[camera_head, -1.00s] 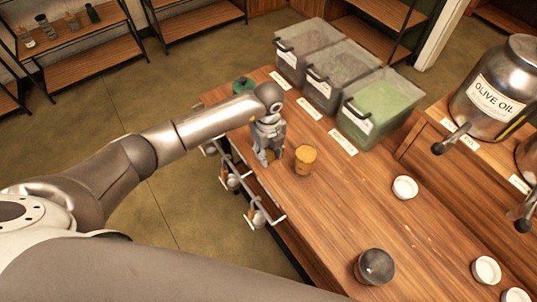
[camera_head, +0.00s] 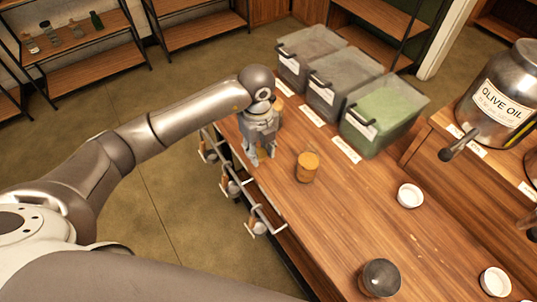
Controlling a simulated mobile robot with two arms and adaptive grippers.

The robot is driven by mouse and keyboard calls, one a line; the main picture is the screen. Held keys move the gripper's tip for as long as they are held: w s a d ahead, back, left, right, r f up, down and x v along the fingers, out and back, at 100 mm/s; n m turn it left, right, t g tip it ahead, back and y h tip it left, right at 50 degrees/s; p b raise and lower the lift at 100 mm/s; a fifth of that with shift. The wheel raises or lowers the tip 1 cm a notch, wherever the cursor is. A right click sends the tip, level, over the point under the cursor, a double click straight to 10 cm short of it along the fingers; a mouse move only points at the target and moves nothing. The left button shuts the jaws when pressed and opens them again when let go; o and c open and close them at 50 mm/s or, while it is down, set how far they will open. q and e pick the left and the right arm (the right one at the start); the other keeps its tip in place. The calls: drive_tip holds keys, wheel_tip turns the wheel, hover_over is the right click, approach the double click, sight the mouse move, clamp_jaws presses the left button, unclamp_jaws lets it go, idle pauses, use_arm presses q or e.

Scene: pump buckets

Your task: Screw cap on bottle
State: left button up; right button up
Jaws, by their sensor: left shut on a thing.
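A small jar with orange contents (camera_head: 307,167) stands upright on the wooden counter (camera_head: 345,210). My left gripper (camera_head: 260,156) points down near the counter's left edge, to the left of the jar and apart from it. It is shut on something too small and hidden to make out. A round white cap or dish (camera_head: 410,195) lies on the counter to the right, and another (camera_head: 494,281) lies at the lower right. A dark-topped jar (camera_head: 380,278) stands near the bottom edge of the view. My right gripper is out of view.
Three labelled bins (camera_head: 384,112) stand along the counter's back. An olive oil drum (camera_head: 497,95) with a tap stands on a raised shelf at the right. A rail with hanging tools (camera_head: 235,188) runs along the counter's left edge. The counter's middle is clear.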

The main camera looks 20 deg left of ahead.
use_arm(q)
drive_tip(key=s+a+r+b, duration=0.2)
drive_tip(key=s+a+r, duration=0.4)
drive_tip(key=s, duration=0.2)
drive_tip(key=shift+s+a, duration=0.25)
drive_tip(key=shift+a, duration=0.05)
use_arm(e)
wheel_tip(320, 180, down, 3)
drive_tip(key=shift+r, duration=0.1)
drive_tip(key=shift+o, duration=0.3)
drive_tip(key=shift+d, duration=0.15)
